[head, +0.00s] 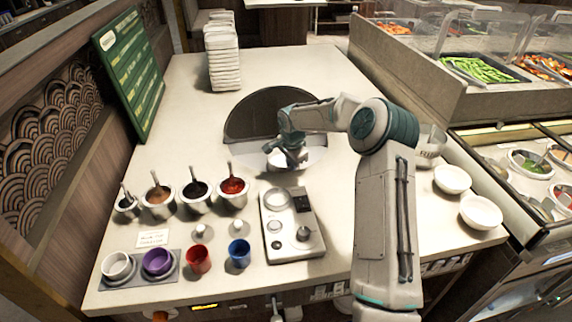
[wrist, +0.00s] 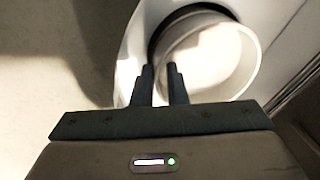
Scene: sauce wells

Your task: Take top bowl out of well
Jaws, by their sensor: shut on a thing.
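My gripper (head: 289,160) is reaching down at the middle of the counter, just in front of a dark half-round panel. Its two dark fingers (wrist: 165,82) are close together at the near left rim of a white bowl (wrist: 248,48), shut on that rim. The bowl's round rim and pale inside show in the wrist view; in the head view the bowl (head: 312,160) is partly hidden by my gripper. A dark curved gap lies along the bowl's left side, inside a pale rounded surround (wrist: 130,55) that looks like the well. Any bowl underneath is hidden.
Several sauce pots (head: 196,197) with ladles stand to the left. A control box (head: 292,225) is close in front of my gripper. White bowls (head: 480,213) sit at the right edge. A stack of white dishes (head: 223,60) stands at the back; the counter around it is clear.

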